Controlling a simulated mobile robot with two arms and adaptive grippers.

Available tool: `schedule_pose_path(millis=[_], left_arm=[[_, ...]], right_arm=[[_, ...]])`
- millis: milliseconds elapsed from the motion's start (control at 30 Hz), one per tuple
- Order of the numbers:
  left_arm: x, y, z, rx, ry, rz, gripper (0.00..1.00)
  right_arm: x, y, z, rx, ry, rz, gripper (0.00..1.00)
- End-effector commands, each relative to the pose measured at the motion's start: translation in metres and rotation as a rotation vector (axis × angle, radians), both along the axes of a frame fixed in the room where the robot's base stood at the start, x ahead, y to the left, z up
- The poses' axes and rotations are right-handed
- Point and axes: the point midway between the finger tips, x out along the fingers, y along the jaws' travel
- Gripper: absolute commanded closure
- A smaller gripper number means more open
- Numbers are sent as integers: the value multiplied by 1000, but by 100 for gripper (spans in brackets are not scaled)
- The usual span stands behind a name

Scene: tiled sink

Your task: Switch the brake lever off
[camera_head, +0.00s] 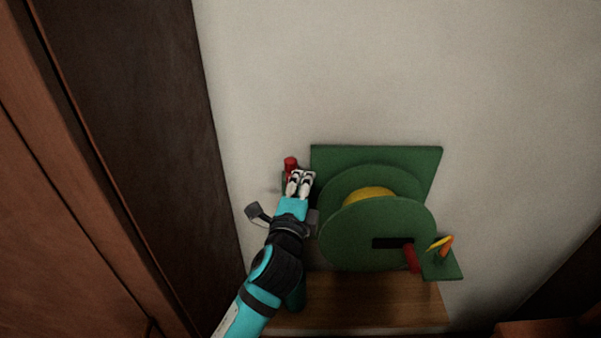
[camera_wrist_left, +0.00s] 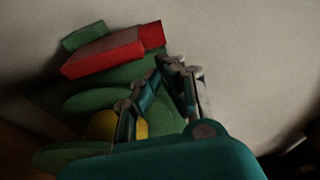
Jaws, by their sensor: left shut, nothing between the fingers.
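A green reel device (camera_head: 376,233) with two round discs and a yellow core (camera_head: 369,194) stands against the wall. A red lever-like piece (camera_head: 290,163) sticks up at its left side; I take it as the brake lever, though no label shows. In the wrist view this red piece (camera_wrist_left: 103,52) is a long block beside a small green block (camera_wrist_left: 84,36). My left gripper (camera_head: 301,178) is shut and empty, just right of the red piece and partly hiding its base. In the wrist view my left fingertips (camera_wrist_left: 174,62) are close to it; contact cannot be told.
A red handle (camera_head: 411,257) sits on the front disc, and a yellow-orange piece (camera_head: 441,244) stands at the right. A wooden surface (camera_head: 365,300) lies below the device. A dark wooden panel (camera_head: 150,130) bounds the left; the wall (camera_head: 400,80) above is bare.

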Motion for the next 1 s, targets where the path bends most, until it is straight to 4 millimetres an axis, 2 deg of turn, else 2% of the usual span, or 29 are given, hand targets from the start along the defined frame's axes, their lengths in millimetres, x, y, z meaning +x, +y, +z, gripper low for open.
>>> schedule_pose_path(millis=[200, 1000], left_arm=[[8, 6, 0, -1, 1, 0, 100], [8, 14, 1, -82, 0, 0, 100]], right_arm=[[0, 0, 4, 0, 0, 0, 60], [0, 1, 1, 1, 0, -1, 60]])
